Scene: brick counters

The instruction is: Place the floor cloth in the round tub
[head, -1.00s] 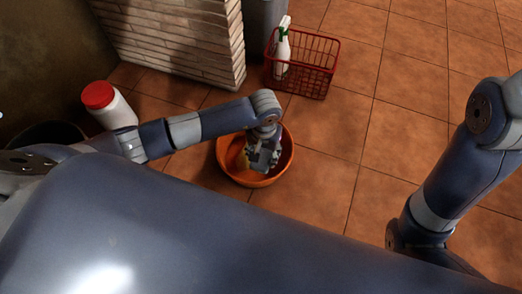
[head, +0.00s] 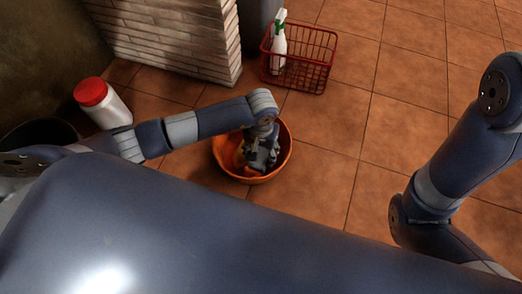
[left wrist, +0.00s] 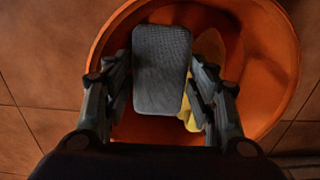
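The floor cloth, a grey, folded-looking block with a woven texture (left wrist: 161,68), lies over the tub floor in the left wrist view, between my left gripper's fingers. The round orange tub (head: 222,165) stands on the tiles; its rim also shows in the left wrist view (left wrist: 285,62). My left gripper (head: 263,160) is down inside the tub. Its two fingers look spread on both sides of the cloth, with a narrow gap on the right; contact on the left is hard to tell. A yellow thing (left wrist: 188,117) lies partly hidden beneath. My right gripper is out of view.
A red wire basket (head: 315,72) with a white and green spray bottle (head: 279,48) stands behind the tub. A white jar with a red lid (head: 103,104) and a dark bucket (head: 40,132) are at the left. Open tiled floor lies to the right.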

